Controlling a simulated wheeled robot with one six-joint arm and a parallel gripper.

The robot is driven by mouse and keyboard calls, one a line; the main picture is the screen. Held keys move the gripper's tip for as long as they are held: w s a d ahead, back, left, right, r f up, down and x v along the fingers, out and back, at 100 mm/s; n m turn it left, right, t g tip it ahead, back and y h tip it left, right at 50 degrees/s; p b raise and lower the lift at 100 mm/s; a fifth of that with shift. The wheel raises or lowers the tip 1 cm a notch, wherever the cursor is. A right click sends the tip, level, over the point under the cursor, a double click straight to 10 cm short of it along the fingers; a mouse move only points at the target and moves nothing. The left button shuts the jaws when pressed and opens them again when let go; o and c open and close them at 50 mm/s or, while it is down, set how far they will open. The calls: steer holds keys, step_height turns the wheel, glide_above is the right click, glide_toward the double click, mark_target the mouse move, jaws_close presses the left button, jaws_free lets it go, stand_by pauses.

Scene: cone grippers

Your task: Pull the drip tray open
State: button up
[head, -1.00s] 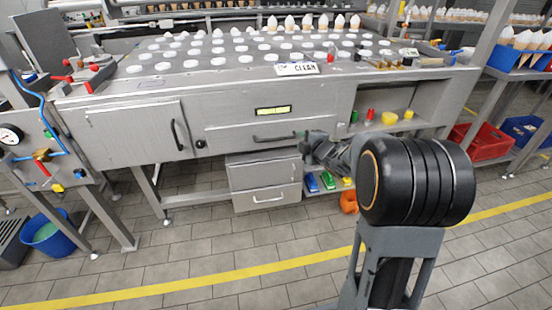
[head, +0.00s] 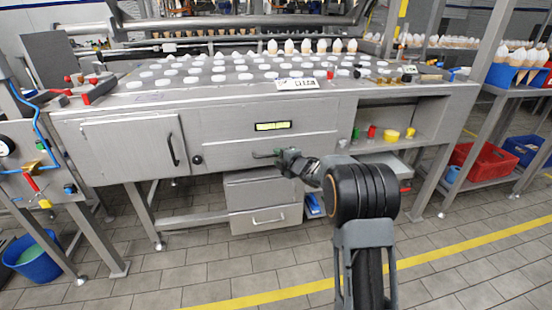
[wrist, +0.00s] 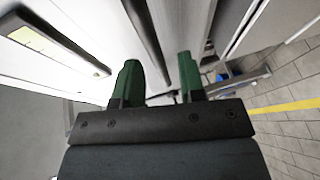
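The drip tray (head: 230,153) is the wide grey drawer front below the lit display, and it looks shut. Its dark bar handle (head: 263,155) is partly hidden by my gripper (head: 283,156), which is at the handle's right part. In the wrist view my gripper (wrist: 158,72) shows two green fingers spread apart. A dark bar that looks like the handle (wrist: 146,40) runs between and beyond them. I cannot tell whether the fingers touch it.
A cabinet door (head: 130,148) with an upright handle is at left. Two lower drawers (head: 262,190) sit below the tray. An open shelf (head: 385,147) with coloured items is at right. The tiled floor (head: 200,260) in front is clear.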

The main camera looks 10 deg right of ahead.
steer(key=shift+x, duration=1.1)
jaws_close()
